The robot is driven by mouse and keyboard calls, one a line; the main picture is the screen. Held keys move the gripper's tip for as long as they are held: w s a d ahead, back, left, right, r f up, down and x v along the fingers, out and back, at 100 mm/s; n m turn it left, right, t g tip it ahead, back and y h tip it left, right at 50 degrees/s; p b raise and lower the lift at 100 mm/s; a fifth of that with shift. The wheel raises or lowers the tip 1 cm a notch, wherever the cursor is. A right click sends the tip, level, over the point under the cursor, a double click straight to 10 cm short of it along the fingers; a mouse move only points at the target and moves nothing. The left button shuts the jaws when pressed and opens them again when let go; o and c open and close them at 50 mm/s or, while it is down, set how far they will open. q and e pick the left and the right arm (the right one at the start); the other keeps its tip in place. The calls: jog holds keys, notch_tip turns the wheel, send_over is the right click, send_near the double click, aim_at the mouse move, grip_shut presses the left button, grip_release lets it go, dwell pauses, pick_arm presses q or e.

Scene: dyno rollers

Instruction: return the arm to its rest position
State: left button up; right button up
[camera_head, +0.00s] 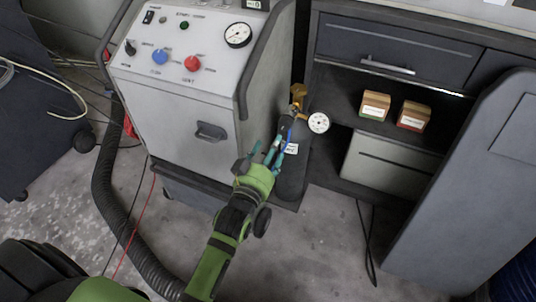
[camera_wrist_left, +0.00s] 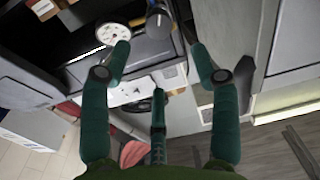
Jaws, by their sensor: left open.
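My left arm reaches in from the bottom of the head view. Its green and black links lead up to my left gripper (camera_head: 270,152), whose teal fingers are spread in front of a dark gas cylinder (camera_head: 292,178). I cannot tell from the head view whether they touch it. In the left wrist view the gripper (camera_wrist_left: 160,72) is open, with three teal fingers apart and nothing seen held between them. The cylinder has a brass valve (camera_head: 298,92) and a round white gauge (camera_head: 318,122). A white gauge (camera_wrist_left: 108,38) also shows in the wrist view. My right gripper is not in view.
A grey machine (camera_head: 175,110) with blue and red knobs and a dial stands left of the cylinder. A workbench with a drawer (camera_head: 385,50) and two small boxes (camera_head: 375,105) is at the right. A thick black hose (camera_head: 108,195) runs along the floor. Bare floor (camera_head: 310,245) lies right of my arm.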

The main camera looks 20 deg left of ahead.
pick_arm(q)
jog(key=shift+s, duration=1)
jog(key=s+d+f+m+g+h+p, duration=0.1)
jog(key=s+f+g+p, duration=0.5)
jog(key=f, duration=0.6)
jog(key=s+d+f+m+g+p, duration=0.1)
jog(key=s+f+g+p, duration=0.3)
jog(key=s+f, duration=0.7)
jog(key=s+a+f+g+p, duration=0.2)
jog(key=s+f, duration=0.1)
jog(key=s, duration=0.5)
jog(key=s+a+f+m+g+p, duration=0.1)
jog(key=s+f+g+p, duration=0.1)
jog(key=s, duration=0.7)
jog(key=s+a+f+g+y+p, duration=0.1)
jog(key=s+a+f+g+p, duration=0.1)
jog(key=s, duration=0.7)
notch_tip(320, 180, down, 3)
jog(key=shift+a+r+m+g+p, duration=0.1)
jog(key=shift+a+m+g+p, duration=0.25)
jog(key=shift+g+p, duration=0.2)
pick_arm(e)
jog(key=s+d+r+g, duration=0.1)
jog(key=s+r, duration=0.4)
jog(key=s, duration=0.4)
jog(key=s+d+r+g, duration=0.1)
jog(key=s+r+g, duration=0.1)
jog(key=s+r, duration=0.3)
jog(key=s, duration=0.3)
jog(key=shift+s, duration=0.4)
